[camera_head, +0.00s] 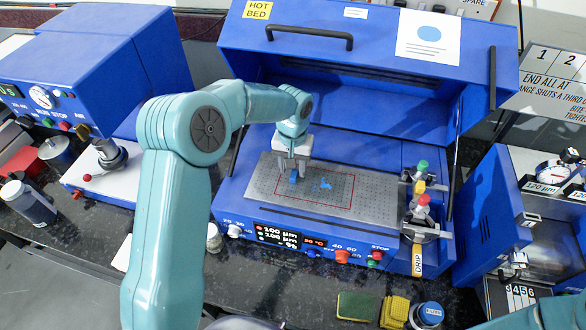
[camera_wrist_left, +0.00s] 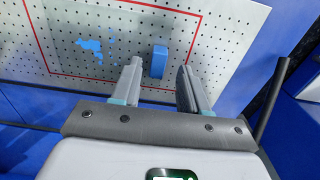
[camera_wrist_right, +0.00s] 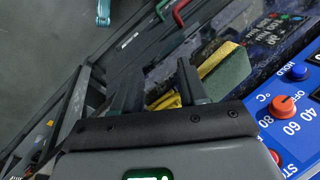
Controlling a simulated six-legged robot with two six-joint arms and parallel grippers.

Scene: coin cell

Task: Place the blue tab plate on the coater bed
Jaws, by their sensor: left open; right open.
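The coater bed (camera_head: 385,208) is a grey perforated plate with a red rectangle marked on it. A small blue tab (camera_head: 293,177) stands inside the rectangle near its left side; any plate under it is hard to make out. The tab also shows in the left wrist view (camera_wrist_left: 159,61). My left gripper (camera_head: 293,165) is over the tab, fingers pointing down. In the left wrist view its open fingers (camera_wrist_left: 160,72) have the tab between them, with gaps visible on both sides. My right gripper (camera_wrist_right: 158,78) is open and empty, away from the bed.
A flat blue splash (camera_head: 326,183) marks the bed beside the tab. The coater's blue lid (camera_head: 385,70) is raised behind. Valves (camera_head: 422,200) stand at the bed's right end.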

